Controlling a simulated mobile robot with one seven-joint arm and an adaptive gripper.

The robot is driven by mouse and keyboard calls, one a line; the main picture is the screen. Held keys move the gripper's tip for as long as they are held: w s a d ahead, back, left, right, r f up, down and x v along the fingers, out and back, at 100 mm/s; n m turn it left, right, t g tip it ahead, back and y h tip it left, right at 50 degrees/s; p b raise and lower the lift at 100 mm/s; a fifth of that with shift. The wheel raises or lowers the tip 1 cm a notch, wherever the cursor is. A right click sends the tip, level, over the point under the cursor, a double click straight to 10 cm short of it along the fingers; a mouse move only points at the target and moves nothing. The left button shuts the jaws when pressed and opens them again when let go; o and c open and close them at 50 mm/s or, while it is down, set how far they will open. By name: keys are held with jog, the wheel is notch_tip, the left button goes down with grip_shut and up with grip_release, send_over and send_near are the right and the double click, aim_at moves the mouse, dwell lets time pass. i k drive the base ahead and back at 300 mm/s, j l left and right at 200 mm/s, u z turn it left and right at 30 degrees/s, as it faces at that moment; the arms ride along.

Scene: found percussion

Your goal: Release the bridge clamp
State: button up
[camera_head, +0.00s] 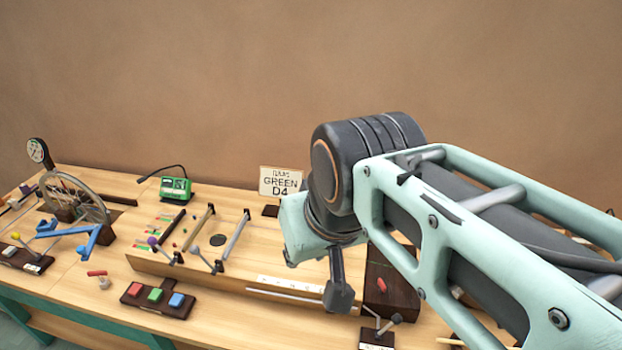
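My arm comes in from the right, and its wrist hangs over the right part of a wooden soundboard box (200,277). My gripper (338,298) is a small dark shape pointing down by the box's front right; its fingers are not clear. Just right of it is a dark block with a red lever (382,285). In front of that is a small dark base with a metal lever (377,338). No part is clearly marked as the bridge clamp. Rods with ball-ended levers (205,258) lie across the box. My arm hides the area behind and to the right.
A sign reading GREEN D4 (281,182) stands behind the box. A green meter (176,187) is at the back. Red, green and blue buttons sit on a dark panel (158,300) in front. A spoked wheel (75,197), blue bars (88,240) and a dial are at left.

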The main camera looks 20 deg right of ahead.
aim_at(395, 319)
jog(key=z, duration=1.05)
jog(key=l, duration=0.35)
jog(key=k+l+u, duration=0.15)
jog(key=l+u, duration=0.3)
jog(key=j+z, duration=0.45)
jog(key=j, duration=0.15)
